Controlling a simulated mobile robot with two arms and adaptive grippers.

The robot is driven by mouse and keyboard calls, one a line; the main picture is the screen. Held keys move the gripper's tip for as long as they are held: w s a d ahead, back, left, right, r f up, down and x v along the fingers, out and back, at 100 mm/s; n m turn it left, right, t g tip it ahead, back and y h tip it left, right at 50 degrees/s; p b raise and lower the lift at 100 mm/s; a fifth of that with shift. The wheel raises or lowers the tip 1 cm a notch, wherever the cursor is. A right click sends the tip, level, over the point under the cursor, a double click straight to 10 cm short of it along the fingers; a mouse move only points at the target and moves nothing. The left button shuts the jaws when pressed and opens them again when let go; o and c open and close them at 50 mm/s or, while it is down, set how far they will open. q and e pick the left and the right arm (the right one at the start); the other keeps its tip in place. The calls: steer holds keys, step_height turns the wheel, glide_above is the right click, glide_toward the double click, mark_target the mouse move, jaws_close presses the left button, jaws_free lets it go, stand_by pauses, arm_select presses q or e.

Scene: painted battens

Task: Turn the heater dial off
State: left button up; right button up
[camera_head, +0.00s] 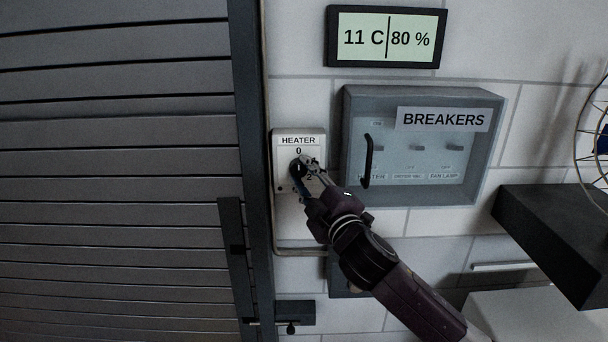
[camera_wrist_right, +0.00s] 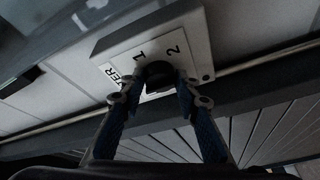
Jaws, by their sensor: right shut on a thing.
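The heater panel (camera_head: 285,136) is a small white box on the wall, lettered HEATER with a 0 at the top and a 2 at the lower right. Its dark round dial (camera_head: 297,168) is partly hidden behind my right gripper (camera_head: 305,166). In the right wrist view the dial (camera_wrist_right: 159,72) sits between the two fingertips of my right gripper (camera_wrist_right: 158,90), with the marks 1 and 2 on the panel (camera_wrist_right: 190,38) beyond it. The gripper is shut on the dial. I cannot make out where the dial's pointer stands. My left gripper is not in view.
A grey breaker box (camera_head: 495,130) with a clear front and black handle (camera_head: 368,160) is close right of the panel. A display (camera_head: 386,37) above reads 11 C and 80 %. A slatted shutter (camera_head: 110,150) fills the left. A dark shelf (camera_head: 550,225) juts out at right.

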steer(key=o, duration=1.1)
steer(key=shift+s, duration=0.1)
steer(key=v, duration=1.2)
